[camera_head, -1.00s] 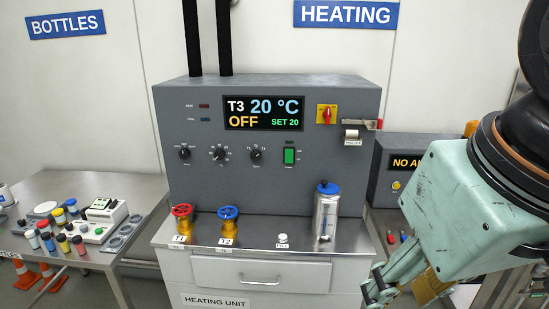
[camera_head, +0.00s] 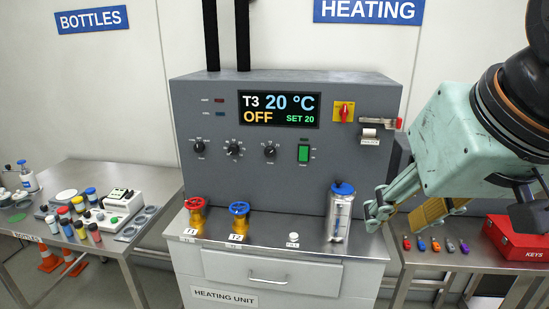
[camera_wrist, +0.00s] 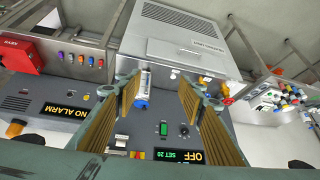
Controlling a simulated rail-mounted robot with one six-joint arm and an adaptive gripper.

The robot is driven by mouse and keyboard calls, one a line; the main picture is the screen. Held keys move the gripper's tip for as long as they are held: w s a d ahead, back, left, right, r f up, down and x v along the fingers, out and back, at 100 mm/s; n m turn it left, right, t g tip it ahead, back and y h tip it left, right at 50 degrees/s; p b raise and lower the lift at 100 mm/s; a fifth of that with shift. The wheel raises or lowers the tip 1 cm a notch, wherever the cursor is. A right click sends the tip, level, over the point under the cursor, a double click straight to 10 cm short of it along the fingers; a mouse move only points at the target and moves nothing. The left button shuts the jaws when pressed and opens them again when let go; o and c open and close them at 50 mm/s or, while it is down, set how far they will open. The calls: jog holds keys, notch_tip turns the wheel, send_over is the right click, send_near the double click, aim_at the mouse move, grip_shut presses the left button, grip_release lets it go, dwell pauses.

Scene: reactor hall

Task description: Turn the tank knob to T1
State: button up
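The grey heating unit (camera_head: 290,95) stands ahead, its display (camera_head: 279,110) reading T3, 20 °C, OFF, SET 20. Three black knobs sit in a row below: left (camera_head: 198,147), middle (camera_head: 235,148) and right (camera_head: 271,151). Their labels are too small to read, so I cannot tell which is the tank knob. My gripper (camera_head: 398,212) is right of the unit, well away from the knobs. In the wrist view my gripper (camera_wrist: 160,92) has its two ribbed fingers wide apart with nothing held.
A green switch (camera_head: 303,153) and a red-yellow switch (camera_head: 344,112) are on the panel. A red key box (camera_head: 517,238) lies right.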

jog(key=w+a+r+m+t+b, duration=0.15)
jog(key=w+a+r+t, duration=0.45)
jog(key=w, duration=1)
jog(key=w+a+r+m+t+h+b, duration=0.1)
jog(key=w+a+r+t+b, duration=0.2)
jog(key=w+r, duration=0.9)
jog(key=w+a+r+m+t+b, duration=0.15)
jog(key=w+a+r+t, duration=0.3)
jog(key=w, duration=1.45)
jog(key=w+a+f+h, duration=0.2)
jog(key=a+f, duration=0.1)
jog(key=f, duration=0.3)
jog(key=m+g+h+p, duration=0.1)
jog(key=m+g+p, duration=0.1)
jog(key=g+p, duration=0.15)
send_near(269, 154)
jog(key=s+a+t, duration=0.1)
jog(key=s, duration=0.4)
jog(key=shift+f, duration=0.4)
jog(key=shift+w, duration=0.15)
jog(key=shift+w+d, duration=0.4)
jog(key=shift+w, duration=1.85)
jog(key=shift+w+d, duration=0.45)
jog(key=shift+w, duration=1.75)
jog(key=shift+w+d, duration=0.4)
jog(key=shift+w, duration=1.85)
